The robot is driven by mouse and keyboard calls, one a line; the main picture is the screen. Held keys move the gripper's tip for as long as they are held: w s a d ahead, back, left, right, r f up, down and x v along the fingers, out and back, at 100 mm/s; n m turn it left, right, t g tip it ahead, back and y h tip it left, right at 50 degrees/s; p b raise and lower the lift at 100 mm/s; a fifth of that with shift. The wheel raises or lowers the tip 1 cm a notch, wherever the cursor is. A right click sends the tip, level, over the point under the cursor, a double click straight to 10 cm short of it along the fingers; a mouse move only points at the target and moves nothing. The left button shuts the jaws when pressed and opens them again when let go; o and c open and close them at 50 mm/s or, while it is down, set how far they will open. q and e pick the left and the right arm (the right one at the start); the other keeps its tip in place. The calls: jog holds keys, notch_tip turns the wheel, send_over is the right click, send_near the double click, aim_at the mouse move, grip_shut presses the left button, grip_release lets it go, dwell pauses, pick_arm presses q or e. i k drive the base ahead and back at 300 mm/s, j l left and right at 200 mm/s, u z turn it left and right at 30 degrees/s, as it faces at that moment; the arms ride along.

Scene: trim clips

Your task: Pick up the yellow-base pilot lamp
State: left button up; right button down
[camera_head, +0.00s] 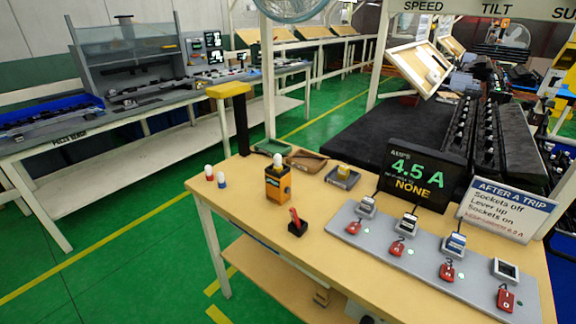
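No lamp with a clearly yellow base can be made out. A white bulb-shaped lamp (277,160) stands upright on top of an orange box (278,184) on the wooden table; the colour of its base is too small to tell. A small red-and-white piece (209,173) and a blue-and-white piece (222,181) stand side by side to the left of the box. A small yellow item (344,171) sits in a grey tray (341,181) further right; I cannot tell what it is. Neither of my grippers is in view.
A black stand with a red lever (297,224) is in front of the box. A grey panel (430,258) with several sockets and red tags fills the right side, below a display (418,180) and a sign (508,211). A black post with a yellow top (229,90) rises behind.

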aim_at(278, 167)
jog(key=j+z, duration=0.15)
jog(key=z, duration=0.35)
jog(key=i+j+z, duration=0.1)
jog(key=z, duration=0.4)
jog(key=j+z, duration=0.25)
jog(key=z, duration=0.25)
jog(key=j+z, duration=0.15)
jog(key=z, duration=0.35)
jog(key=k+j+z, duration=0.1)
jog(key=z, duration=0.4)
